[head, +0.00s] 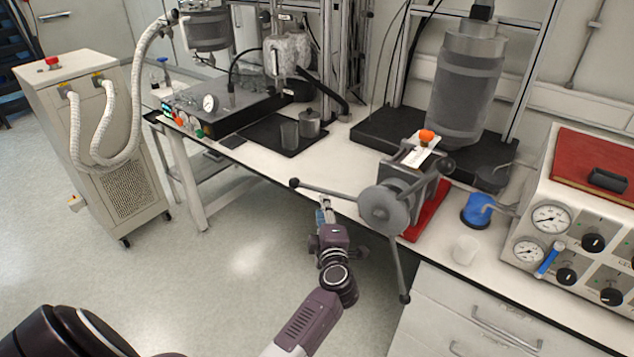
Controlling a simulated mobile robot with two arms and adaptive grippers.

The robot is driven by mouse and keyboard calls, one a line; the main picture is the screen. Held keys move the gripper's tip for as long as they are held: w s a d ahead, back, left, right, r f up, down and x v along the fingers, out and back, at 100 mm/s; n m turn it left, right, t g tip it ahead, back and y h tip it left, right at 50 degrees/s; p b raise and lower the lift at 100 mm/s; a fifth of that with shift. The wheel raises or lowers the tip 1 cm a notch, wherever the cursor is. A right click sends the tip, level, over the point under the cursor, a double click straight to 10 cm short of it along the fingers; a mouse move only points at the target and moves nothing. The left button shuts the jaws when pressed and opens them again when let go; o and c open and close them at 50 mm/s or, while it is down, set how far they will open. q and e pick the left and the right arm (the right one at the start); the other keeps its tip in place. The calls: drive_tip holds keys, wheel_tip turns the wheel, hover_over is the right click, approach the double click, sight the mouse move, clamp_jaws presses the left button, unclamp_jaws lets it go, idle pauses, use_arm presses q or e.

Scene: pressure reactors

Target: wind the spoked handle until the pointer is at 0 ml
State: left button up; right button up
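The spoked handle (385,206) is a grey hub with long spokes ending in dark knobs, on the front of a grey pump block at the bench edge. One spoke points left, one down and one up to the right. A small white plate (421,152) lies on top of the block, below an orange cap (426,136). The pointer and its reading are too small to make out. My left gripper (325,203) is at the bench edge, left of the hub and just below the left spoke, apparently apart from it. Its finger opening is unclear. My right gripper is out of view.
The pump stands on a red base (428,212). A blue-topped item (477,210) and white cup (465,249) are to its right, beside a gauge panel (549,219). A large grey vessel (465,85) stands behind. Open floor lies left of my arm.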

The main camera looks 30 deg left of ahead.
sight(317, 191)
use_arm(q)
drive_tip(key=shift+w+a+r+n+g, duration=0.2)
drive_tip(key=shift+a+r+n, duration=0.25)
drive_tip(key=shift+r, duration=0.1)
drive_tip(key=shift+w+a+r+n+g, duration=0.2)
drive_tip(key=shift+a+r+n, duration=0.1)
drive_tip(key=shift+r+n, duration=0.2)
drive_tip(key=x, duration=0.7)
drive_tip(key=shift+d+f, duration=0.1)
drive_tip(key=shift+s, duration=0.1)
clamp_jaws()
